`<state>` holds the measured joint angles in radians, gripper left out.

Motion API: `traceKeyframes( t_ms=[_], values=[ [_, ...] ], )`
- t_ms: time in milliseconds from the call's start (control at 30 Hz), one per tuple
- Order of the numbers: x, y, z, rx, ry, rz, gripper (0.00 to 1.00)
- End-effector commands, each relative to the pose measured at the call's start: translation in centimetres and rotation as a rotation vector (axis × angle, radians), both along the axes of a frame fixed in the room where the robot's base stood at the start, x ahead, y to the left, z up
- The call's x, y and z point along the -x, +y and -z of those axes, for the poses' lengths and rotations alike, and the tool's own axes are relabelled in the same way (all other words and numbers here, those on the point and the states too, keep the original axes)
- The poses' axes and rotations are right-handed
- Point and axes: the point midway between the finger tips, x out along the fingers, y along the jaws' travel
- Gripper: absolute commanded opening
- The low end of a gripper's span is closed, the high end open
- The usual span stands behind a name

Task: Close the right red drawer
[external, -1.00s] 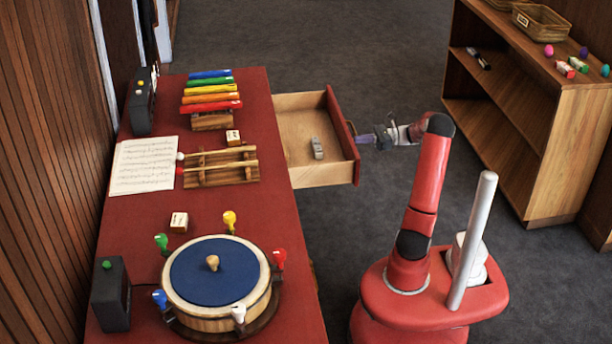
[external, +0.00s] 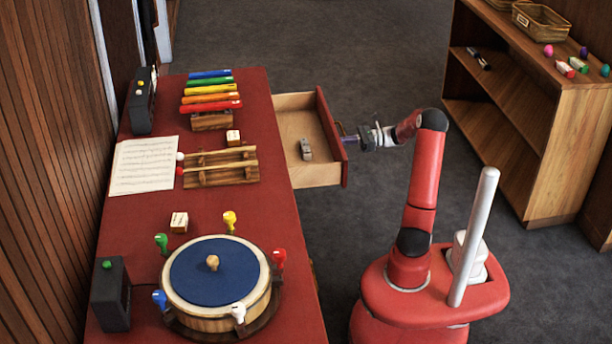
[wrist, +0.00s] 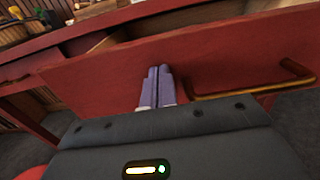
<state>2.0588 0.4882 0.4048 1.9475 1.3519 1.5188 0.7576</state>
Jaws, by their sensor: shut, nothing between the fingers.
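The red-fronted drawer (external: 331,138) stands partly open from the right side of the red table in the external view. Its wooden inside holds a small grey object (external: 306,149). My gripper (external: 345,138) is at the outer face of the drawer front. In the wrist view, the shut purple fingers of my gripper (wrist: 158,74) point at the red drawer front (wrist: 110,85), beside the left end of its brass handle (wrist: 255,88). They appear to touch the front. Nothing is between the fingers.
The red table (external: 130,235) carries a xylophone (external: 210,95), mallets on a wooden rack (external: 220,168) and a round drum (external: 215,275). A wooden shelf (external: 560,150) stands at the right.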

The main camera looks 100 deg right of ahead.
Motion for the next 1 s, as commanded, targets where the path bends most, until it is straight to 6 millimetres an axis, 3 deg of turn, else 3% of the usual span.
traceKeyframes(
  t_ms=[33, 600, 800, 1000],
  values=[
    [-1.6, 0.2, -0.4, -0.002, 0.000, -0.009, 0.00],
    [-17.0, 0.2, 0.0, 0.000, -0.001, -0.009, 0.00],
    [-21.0, 0.1, 0.0, 0.001, -0.001, -0.005, 0.00],
    [-23.5, 0.1, 0.0, 0.000, -0.002, -0.003, 0.00]
  ],
)
